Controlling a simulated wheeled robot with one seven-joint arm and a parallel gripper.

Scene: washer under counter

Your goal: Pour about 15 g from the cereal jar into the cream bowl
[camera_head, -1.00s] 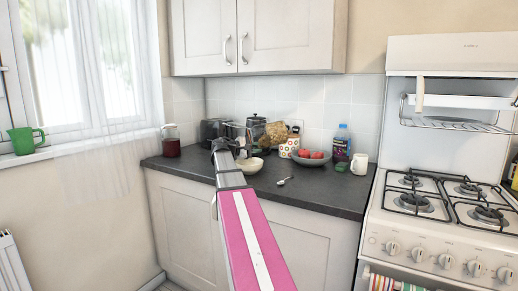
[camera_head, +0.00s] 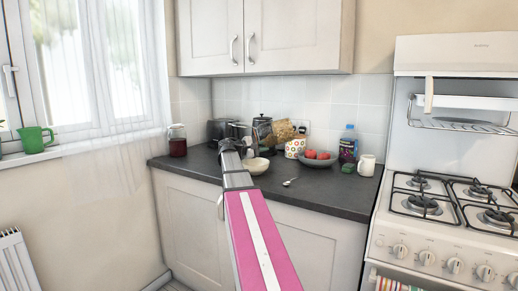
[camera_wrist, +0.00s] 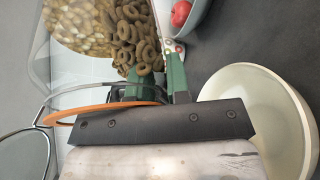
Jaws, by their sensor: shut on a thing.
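The cereal jar (camera_head: 283,131) is clear and holds brown ring cereal. It is tilted and held above the counter, and fills the upper left of the wrist view (camera_wrist: 88,32). My gripper (camera_wrist: 155,85) is shut on the jar; its green fingers are partly hidden by its dark mount. In the head view my arm covers much of the gripper. The cream bowl (camera_head: 256,167) stands upright on the counter below and beside the gripper. It also shows at right in the wrist view (camera_wrist: 300,120); its visible inside looks empty, and its left part is hidden.
A grey bowl of red fruit (camera_head: 319,162), a dotted pot (camera_head: 294,149), a bottle (camera_head: 348,145) and a white jug (camera_head: 366,165) stand behind and right. A spoon (camera_head: 289,182) lies on the front counter. A red-filled jar (camera_head: 177,142) stands left. The cupboard (camera_head: 265,38) hangs overhead.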

